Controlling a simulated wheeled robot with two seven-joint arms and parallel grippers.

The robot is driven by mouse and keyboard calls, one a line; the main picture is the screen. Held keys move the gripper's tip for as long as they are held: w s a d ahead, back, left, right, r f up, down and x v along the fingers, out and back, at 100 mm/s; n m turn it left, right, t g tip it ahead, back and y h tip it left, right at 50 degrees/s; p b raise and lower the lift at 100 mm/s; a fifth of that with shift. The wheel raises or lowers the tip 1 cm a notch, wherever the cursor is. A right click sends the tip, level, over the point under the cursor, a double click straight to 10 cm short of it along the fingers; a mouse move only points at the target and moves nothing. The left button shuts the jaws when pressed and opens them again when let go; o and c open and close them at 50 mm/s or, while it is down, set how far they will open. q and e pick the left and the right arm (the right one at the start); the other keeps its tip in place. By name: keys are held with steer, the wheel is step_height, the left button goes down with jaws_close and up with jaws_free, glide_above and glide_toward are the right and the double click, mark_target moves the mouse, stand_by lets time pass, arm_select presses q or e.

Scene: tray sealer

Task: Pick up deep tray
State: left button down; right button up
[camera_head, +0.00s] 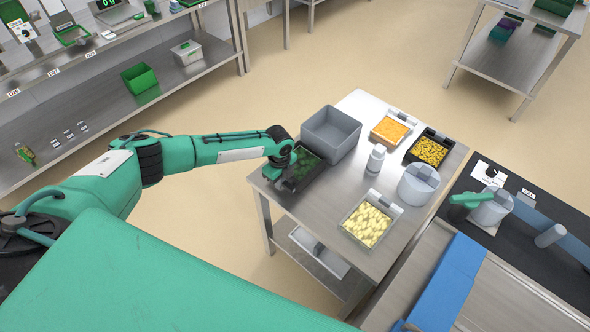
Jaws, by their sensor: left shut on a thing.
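A black deep tray (304,172) is at the left corner of the steel table, and its inside looks dark green. My left gripper (284,162) comes in from the left and is shut on the tray's near left side. The fingertips are small and partly hidden by the wrist. I cannot tell whether the tray rests on the table or is slightly above it. My right gripper is not in view.
A grey bin (331,134) stands right behind the tray. Food trays with orange (390,130), yellow (428,150) and pale pieces (367,224), a white bottle (376,158) and a grey pot (418,184) share the table (315,205). A conveyor (480,270) is at right.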

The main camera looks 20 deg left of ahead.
arm_select(q)
steer(key=shift+r, duration=0.1)
step_height(320, 180, up, 20)
steer(key=b, duration=0.3)
steer(key=s+d+r+n, duration=0.1)
steer(key=s+d+n, duration=0.2)
steer(key=s+n, duration=0.4)
steer(key=s+d+r+n, duration=0.2)
steer(key=s+d+n, duration=0.2)
steer(key=s+n, duration=0.4)
steer(key=n, duration=0.6)
steer(key=shift+s+d+n, duration=0.15)
steer(key=shift+d+n, duration=0.1)
steer(key=shift+n, duration=0.15)
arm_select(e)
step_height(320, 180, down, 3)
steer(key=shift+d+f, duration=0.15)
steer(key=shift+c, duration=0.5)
